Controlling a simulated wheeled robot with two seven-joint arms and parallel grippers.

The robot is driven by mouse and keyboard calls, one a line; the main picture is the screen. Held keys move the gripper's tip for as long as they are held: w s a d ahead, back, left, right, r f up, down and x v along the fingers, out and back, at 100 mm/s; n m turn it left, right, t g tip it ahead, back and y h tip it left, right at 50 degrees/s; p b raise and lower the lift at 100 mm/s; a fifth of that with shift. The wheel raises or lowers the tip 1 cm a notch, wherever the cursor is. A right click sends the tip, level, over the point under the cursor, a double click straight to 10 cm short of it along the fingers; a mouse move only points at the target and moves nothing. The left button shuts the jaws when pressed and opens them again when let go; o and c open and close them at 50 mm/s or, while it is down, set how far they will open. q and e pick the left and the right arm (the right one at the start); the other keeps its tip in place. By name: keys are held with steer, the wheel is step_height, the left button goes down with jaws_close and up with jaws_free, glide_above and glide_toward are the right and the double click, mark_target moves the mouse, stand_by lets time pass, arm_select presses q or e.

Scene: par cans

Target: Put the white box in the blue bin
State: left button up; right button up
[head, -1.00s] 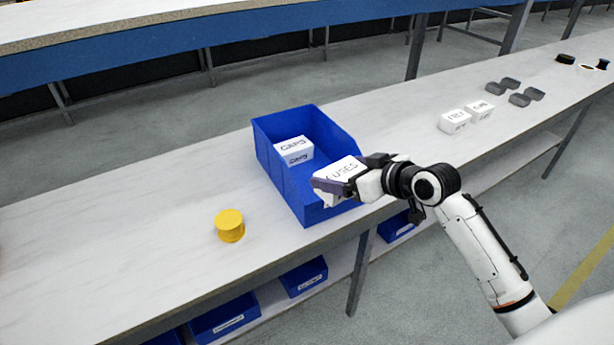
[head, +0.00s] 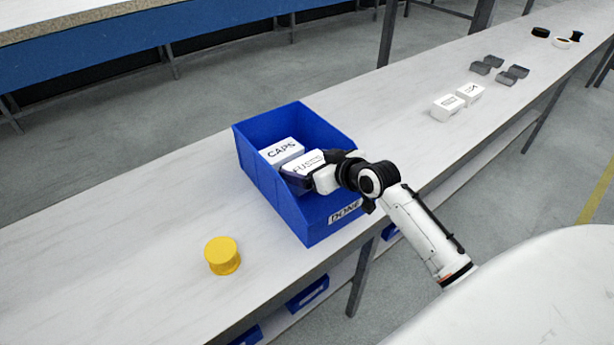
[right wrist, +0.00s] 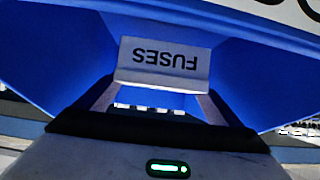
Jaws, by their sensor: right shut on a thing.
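The blue bin (head: 318,232) stands on the bench, with a label reading DONE on its front. A white box marked CAPS (head: 281,151) sits inside it toward the back. My right gripper (head: 297,178) is shut on a second white box, marked FUSES (head: 308,161), inside the bin's outline and just in front of the CAPS box. In the right wrist view the FUSES box (right wrist: 165,62) is between the fingers with blue bin walls around it. Whether it touches the bin floor is hidden. My left gripper is not in view.
A yellow cylinder (head: 222,255) stands on the bench left of the bin. Two more white boxes (head: 447,106) and several grey trays (head: 480,68) are farther right. Black and white round items (head: 562,43) lie at the far end. The bench left of the yellow cylinder is clear.

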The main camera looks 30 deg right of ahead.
steer(key=shift+f+b, duration=0.4)
steer(key=shift+f, duration=1.65)
steer(key=o, duration=1)
steer(key=shift+s+r, duration=0.2)
steer(key=shift+r, duration=0.15)
steer(key=p+v, duration=0.1)
steer(key=v, duration=1)
steer(key=shift+s+r+p, duration=0.1)
steer(key=shift+s+p, duration=0.15)
steer(key=shift+p, duration=0.15)
